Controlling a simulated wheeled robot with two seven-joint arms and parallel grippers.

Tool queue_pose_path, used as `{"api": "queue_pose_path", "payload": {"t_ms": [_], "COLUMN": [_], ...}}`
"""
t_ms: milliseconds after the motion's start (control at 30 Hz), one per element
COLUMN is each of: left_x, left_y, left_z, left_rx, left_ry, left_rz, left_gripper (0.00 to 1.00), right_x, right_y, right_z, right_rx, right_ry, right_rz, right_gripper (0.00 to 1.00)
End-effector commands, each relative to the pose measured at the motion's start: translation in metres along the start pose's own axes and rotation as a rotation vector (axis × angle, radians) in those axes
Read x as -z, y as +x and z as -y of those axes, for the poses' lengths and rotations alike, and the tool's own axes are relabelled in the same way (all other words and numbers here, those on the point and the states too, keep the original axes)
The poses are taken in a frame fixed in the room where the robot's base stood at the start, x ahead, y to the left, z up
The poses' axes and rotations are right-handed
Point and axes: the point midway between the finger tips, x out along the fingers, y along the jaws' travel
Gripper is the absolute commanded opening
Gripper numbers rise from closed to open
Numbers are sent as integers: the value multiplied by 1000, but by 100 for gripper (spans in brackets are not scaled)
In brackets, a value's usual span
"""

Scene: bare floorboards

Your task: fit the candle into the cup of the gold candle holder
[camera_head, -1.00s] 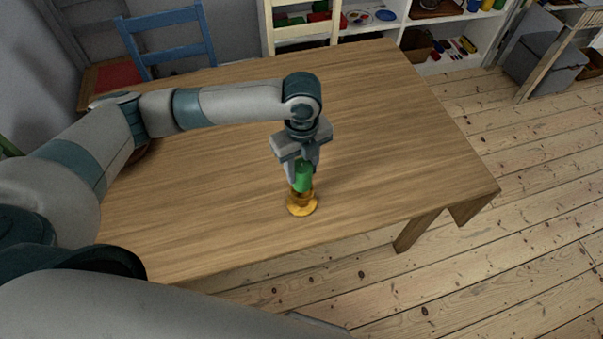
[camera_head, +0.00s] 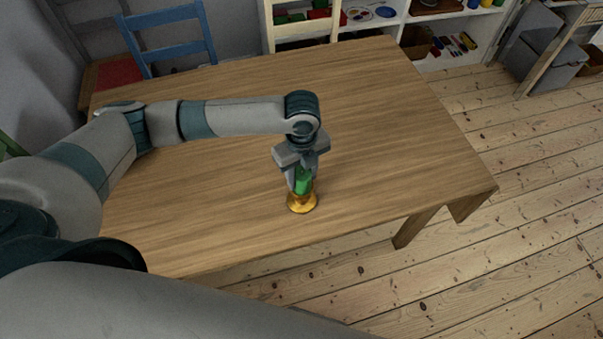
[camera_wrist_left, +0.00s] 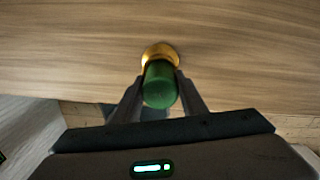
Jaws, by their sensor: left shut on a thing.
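The green candle (camera_head: 304,182) is upright between the fingers of my left gripper (camera_head: 302,183), which is shut on it. The gold candle holder (camera_head: 302,205) stands on the table near its front edge, directly below the candle. The candle's lower end is at the holder's cup; I cannot tell how deep it sits inside. In the left wrist view, the candle (camera_wrist_left: 160,86) is between both fingers (camera_wrist_left: 160,92) and covers much of the gold holder (camera_wrist_left: 160,50) behind it. My right gripper is not in view.
The wooden table (camera_head: 400,130) is otherwise clear around the holder. A blue chair (camera_head: 170,38) stands at its far side. White shelves (camera_head: 470,30) with small items are at the back. Bare floorboards (camera_head: 480,270) lie in front and to the right.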

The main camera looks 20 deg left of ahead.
Motion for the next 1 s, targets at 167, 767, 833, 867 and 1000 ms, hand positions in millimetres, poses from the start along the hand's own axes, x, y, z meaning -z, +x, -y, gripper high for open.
{"api": "queue_pose_path", "payload": {"t_ms": [167, 767, 833, 867, 1000], "left_x": [0, -1, -1, -1, -1], "left_y": [2, -8, -16, -19, -41], "left_z": [0, 1, 1, 1, 1], "left_rx": [0, 3, 3, 3, 5], "left_ry": [0, -1, -1, -1, 0], "left_rz": [0, 1, 1, 2, 2], "left_gripper": [43, 57, 57, 57, 57], "right_x": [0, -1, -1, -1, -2], "right_y": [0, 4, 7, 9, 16], "right_z": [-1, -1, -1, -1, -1], "right_rx": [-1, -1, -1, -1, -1], "right_ry": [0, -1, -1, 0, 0], "right_rz": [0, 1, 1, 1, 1], "right_gripper": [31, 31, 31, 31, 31]}}
